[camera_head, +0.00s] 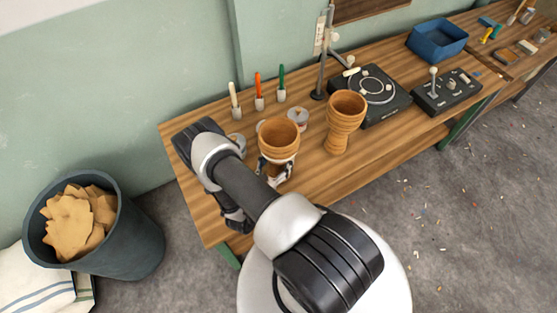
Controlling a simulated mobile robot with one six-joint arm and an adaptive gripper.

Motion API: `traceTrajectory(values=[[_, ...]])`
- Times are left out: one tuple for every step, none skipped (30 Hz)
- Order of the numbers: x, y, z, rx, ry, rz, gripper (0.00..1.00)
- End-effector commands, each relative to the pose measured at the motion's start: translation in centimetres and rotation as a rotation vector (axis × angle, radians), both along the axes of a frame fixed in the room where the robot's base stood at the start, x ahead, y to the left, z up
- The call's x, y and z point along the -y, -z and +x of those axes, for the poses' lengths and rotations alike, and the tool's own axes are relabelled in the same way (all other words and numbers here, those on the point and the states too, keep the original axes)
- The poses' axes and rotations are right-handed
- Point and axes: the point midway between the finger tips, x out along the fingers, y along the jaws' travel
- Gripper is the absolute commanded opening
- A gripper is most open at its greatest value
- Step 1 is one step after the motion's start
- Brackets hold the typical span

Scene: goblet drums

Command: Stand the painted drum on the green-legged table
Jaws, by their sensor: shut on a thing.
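Two goblet-shaped drums in plain brown wood tones are in view; I cannot see paint that marks either one as the painted drum. The left drum (279,138) is in my gripper (274,171), which is shut around its narrower lower part and hides much of it. It is upright, over the near left part of the green-legged table (318,178); whether its foot touches the top cannot be told. The right drum (345,116) stands upright on the table, a short way right of the held one. Green legs show under the table at the left and right.
Behind the drums are a white, an orange (258,86) and a green-handled tool in holders, and small tins (297,117). A metal stand (322,60), a black turntable-like device (375,92), a control box (446,92) and a blue bin (437,40) are farther right. A waste bin (140,240) stands at left.

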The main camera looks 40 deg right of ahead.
Motion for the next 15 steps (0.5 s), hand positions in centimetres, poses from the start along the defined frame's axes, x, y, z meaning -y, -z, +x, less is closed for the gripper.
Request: traceTrajectory(values=[[0.00, -0.13, 0.10, 0.003, 0.000, -0.003, 0.16], [0.00, -0.19, 0.12, 0.003, 0.000, -0.003, 0.16], [0.00, -0.23, 0.10, 0.003, 0.000, -0.003, 0.16], [0.00, -0.24, 0.10, 0.003, 0.000, -0.003, 0.16], [0.00, -0.25, 0.10, 0.003, 0.000, -0.003, 0.16], [0.00, -0.22, 0.09, 0.003, 0.000, -0.003, 0.16], [0.00, -0.16, 0.09, 0.003, 0.000, -0.003, 0.16], [0.00, -0.06, 0.09, 0.003, 0.000, -0.003, 0.16], [0.00, 0.10, 0.09, 0.003, 0.000, -0.003, 0.16], [0.00, 0.21, 0.09, 0.003, 0.000, -0.003, 0.16], [0.00, 0.31, 0.05, 0.001, 0.000, -0.001, 0.62], [0.00, 0.22, 0.05, 0.001, 0.000, -0.001, 0.64], [0.00, 0.21, 0.05, 0.001, 0.000, -0.001, 0.66], [0.00, 0.20, 0.05, 0.001, 0.000, -0.001, 0.68], [0.00, 0.19, 0.05, 0.001, 0.000, -0.001, 0.71]])
